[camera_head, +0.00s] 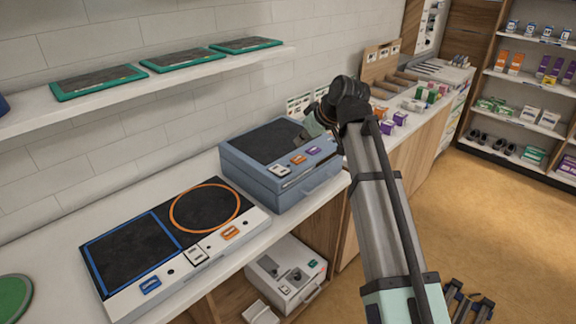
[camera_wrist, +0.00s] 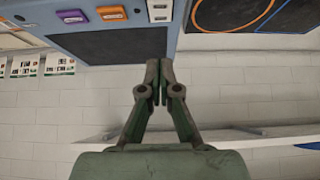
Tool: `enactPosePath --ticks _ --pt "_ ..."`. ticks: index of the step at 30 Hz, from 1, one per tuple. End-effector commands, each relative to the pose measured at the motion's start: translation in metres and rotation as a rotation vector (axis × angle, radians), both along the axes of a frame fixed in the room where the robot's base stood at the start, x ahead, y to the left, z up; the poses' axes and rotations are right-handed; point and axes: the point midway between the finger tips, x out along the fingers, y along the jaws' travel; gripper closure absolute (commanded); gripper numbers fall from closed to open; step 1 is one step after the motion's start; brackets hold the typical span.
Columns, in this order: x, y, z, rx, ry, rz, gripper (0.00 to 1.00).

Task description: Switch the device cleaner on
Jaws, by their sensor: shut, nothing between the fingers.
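A blue-grey box-shaped device (camera_head: 244,182) with a dark top panel stands on the counter; no label tells me whether it is the device cleaner. Its front strip carries a white switch (camera_head: 279,170), an orange button (camera_head: 299,160) and a purple button (camera_head: 314,151). In the wrist view, the white switch (camera_wrist: 160,11), orange button (camera_wrist: 111,13) and purple button (camera_wrist: 72,16) line the top edge. My gripper (camera_wrist: 159,82) is shut and empty, its tips near the edge of the dark panel in that view. In the head view my gripper (camera_head: 308,132) is above the device's right side, partly hidden by my wrist.
A white cooktop-like unit (camera_head: 187,258) with blue and orange outlines and its own switch sits at the left. A wall shelf (camera_head: 180,77) holds dark green-edged trays. A white device (camera_head: 287,272) sits below the counter. Small boxes (camera_head: 392,125) stand beyond my arm.

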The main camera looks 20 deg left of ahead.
Motion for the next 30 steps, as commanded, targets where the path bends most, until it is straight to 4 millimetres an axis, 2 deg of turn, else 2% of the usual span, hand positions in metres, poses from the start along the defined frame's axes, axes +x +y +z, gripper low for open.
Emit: enactPosePath --ticks 5,11,24,30 --pt "0.001 0.003 -0.003 -0.001 0.001 -0.001 1.00" --pt "0.007 0.015 -0.020 -0.001 0.003 -0.001 1.00" --pt "0.028 0.057 -0.079 -0.001 0.003 -0.001 1.00" --pt "0.025 0.052 -0.103 -0.001 0.002 -0.002 1.00"
